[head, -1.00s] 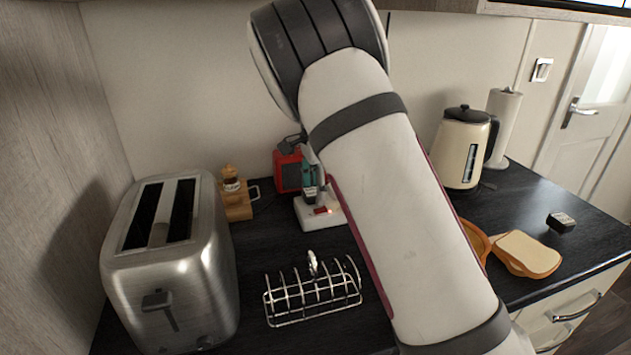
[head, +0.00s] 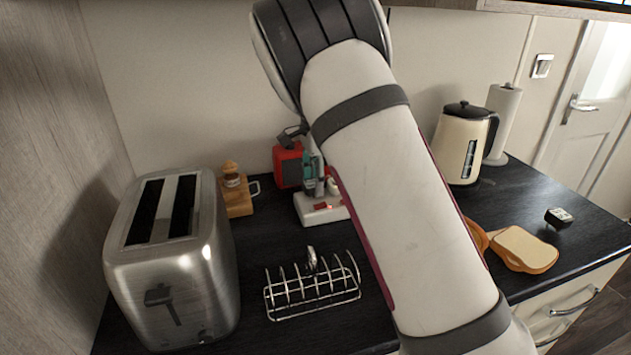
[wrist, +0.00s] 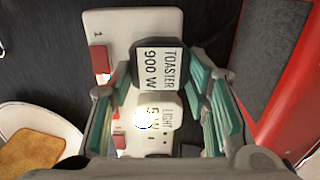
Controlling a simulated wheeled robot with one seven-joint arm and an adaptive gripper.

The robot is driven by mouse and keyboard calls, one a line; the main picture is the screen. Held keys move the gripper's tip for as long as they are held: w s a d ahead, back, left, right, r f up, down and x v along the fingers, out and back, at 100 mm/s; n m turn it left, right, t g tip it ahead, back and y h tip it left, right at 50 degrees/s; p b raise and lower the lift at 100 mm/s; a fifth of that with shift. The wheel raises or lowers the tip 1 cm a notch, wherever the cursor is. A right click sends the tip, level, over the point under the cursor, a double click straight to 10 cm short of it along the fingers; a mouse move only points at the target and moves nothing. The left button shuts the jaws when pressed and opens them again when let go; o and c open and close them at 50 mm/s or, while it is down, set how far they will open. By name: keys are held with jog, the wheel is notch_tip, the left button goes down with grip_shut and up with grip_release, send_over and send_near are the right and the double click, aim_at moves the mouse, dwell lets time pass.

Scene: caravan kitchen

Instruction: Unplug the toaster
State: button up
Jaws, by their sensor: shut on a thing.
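The white socket strip (head: 320,208) with red switches lies on the dark counter behind the toast rack, and it also shows in the wrist view (wrist: 97,22). A dark plug with a white label reading TOASTER 900 W (wrist: 160,66) is over the strip. My gripper (wrist: 163,84) is shut on this plug, with a teal-padded finger on each side. How far its pins sit in the socket is hidden. A plug labelled LIGHT 5 W (wrist: 155,122) stands beside it, partly in glare. The steel toaster (head: 172,262) stands at the left. My arm hides part of the strip in the head view.
A wire toast rack (head: 312,287) stands in front of the strip. A red box (head: 287,166) is just behind it, also close in the wrist view (wrist: 292,110). A cream kettle (head: 462,145), bread slices (head: 524,249) and a small black block (head: 558,217) are at the right.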

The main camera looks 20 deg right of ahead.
jog(key=shift+r, duration=0.3)
jog(key=shift+r, duration=0.35)
jog(key=shift+r+p, duration=0.55)
jog(key=shift+r, duration=0.05)
